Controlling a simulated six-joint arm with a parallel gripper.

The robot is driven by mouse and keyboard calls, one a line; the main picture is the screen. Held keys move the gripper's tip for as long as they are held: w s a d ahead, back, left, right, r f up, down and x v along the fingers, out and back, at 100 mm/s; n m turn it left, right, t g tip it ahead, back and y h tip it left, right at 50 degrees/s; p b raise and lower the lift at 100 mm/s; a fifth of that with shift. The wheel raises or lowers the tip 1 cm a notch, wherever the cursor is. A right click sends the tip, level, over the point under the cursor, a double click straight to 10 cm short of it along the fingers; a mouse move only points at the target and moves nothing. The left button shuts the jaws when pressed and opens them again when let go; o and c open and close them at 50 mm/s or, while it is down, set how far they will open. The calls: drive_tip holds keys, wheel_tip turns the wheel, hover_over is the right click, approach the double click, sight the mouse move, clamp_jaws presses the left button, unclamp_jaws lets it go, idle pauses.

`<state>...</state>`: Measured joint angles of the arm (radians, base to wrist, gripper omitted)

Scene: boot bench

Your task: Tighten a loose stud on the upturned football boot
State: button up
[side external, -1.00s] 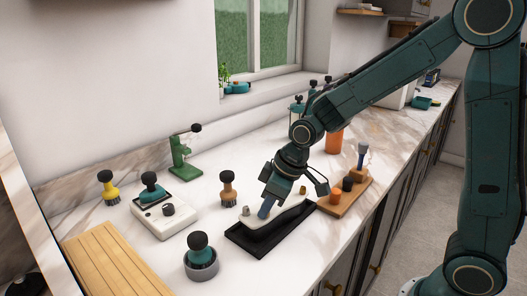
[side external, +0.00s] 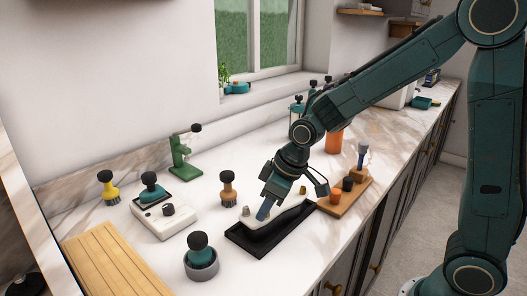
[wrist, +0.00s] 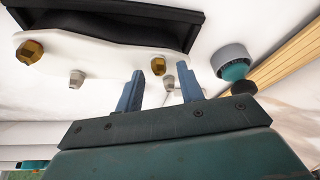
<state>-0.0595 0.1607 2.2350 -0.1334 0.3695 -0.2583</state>
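The upturned boot shows as a white sole (side external: 290,213) lying in a black tray (side external: 246,245) in the side view. In the wrist view its sole (wrist: 100,52) carries brass studs, one at the left (wrist: 30,52) and one nearer the middle (wrist: 156,67), and grey studs, one of them left of my fingers (wrist: 77,79). My gripper (side external: 263,213) points down at the sole. In the wrist view my gripper (wrist: 161,72) has its blue fingers apart, with the middle brass stud seen in the gap, touching neither finger. I cannot tell which stud is loose.
A grey cup with a teal, black-topped tool (side external: 202,262) stands left of the tray. A brush with a tan handle (side external: 228,188) stands behind it. A wooden rack (side external: 335,206) is close on the right. A slatted board (side external: 115,262) lies front left. Marble counter is clear between them.

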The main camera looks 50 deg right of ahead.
drive_tip(key=v, duration=1.3)
drive_tip(key=shift+r, duration=0.3)
drive_tip(key=shift+s, duration=0.2)
drive_tip(key=s+d+m+h, duration=0.1)
drive_tip(key=s+m, duration=0.1)
drive_tip(key=s, duration=0.6)
drive_tip(key=s+d+m+t, duration=0.1)
drive_tip(key=s+d+m, duration=0.1)
drive_tip(key=s, duration=0.6)
drive_tip(key=shift+d+f+h, duration=0.2)
drive_tip(key=shift+d+h, duration=0.1)
drive_tip(key=shift+h, duration=0.1)
